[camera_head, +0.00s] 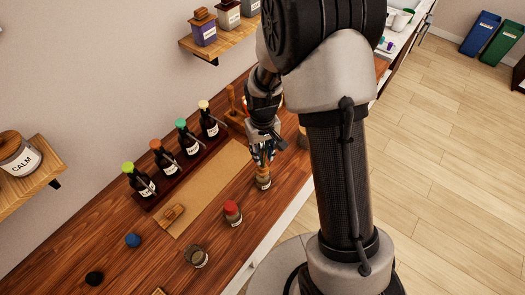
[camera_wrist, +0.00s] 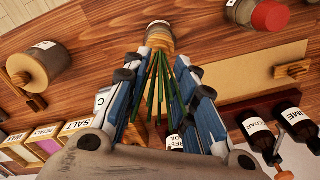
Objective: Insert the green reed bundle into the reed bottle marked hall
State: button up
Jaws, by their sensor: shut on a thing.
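My gripper (camera_head: 264,158) is shut on the green reed bundle (camera_wrist: 166,82), a spread of thin dark green sticks between the fingers in the wrist view. A small amber-brown bottle (camera_head: 263,183) with a white label stands upright right below the gripper in the head view. It also shows in the wrist view (camera_wrist: 160,38), just beyond the far ends of the reeds. The reed ends overlap its mouth; I cannot tell whether they are inside. Its label is too small to read, so I cannot confirm "hall".
A red-topped jar (camera_head: 232,213) and a clear jar (camera_head: 197,256) stand nearby along the front of the wooden counter. Several dark dropper bottles (camera_head: 164,158) stand in a rack along the wall. A tan mat (camera_head: 207,188) lies between. Blue (camera_head: 132,240) and black round items sit at left.

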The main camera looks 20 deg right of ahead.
jog(key=o, duration=1.1)
notch_tip(320, 180, up, 10)
jog(key=shift+r, duration=0.95)
